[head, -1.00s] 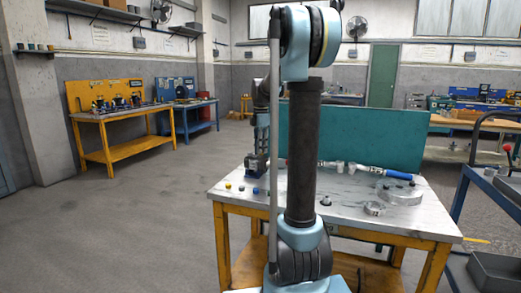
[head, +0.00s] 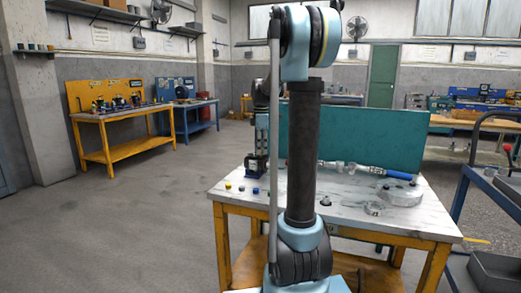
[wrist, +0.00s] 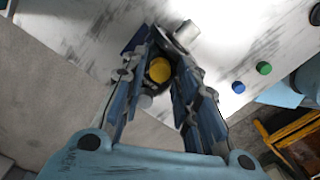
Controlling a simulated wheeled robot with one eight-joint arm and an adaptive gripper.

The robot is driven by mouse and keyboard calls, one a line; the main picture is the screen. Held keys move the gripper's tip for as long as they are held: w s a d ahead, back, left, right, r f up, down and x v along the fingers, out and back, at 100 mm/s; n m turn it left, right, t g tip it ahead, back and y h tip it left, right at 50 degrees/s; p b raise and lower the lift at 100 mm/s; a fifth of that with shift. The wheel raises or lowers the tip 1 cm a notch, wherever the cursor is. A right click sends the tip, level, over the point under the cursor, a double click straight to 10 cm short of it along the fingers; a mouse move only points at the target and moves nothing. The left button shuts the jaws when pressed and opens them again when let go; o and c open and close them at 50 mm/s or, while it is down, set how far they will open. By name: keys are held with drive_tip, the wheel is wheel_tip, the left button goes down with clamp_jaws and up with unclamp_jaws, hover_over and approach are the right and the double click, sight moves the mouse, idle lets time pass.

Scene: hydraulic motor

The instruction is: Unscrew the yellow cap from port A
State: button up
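The hydraulic motor (head: 256,168) stands upright at the left back of the marble-topped table, dark with a blue base. My gripper (head: 261,150) is directly above it, partly hidden behind my own arm. In the wrist view, a round yellow cap (wrist: 160,70) shows between the fingers of my gripper (wrist: 161,66). The fingers stand apart on its left and right, and dark surfaces surround it. I see no clear contact with the cap. The port under it is hidden, and no port letter is readable.
A teal panel (head: 385,140) stands behind.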

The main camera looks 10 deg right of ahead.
drive_tip(key=m, duration=0.7)
drive_tip(key=shift+m, duration=0.3)
clamp_jaws()
drive_tip(key=n, duration=0.5)
drive_tip(key=shift+n, duration=0.4)
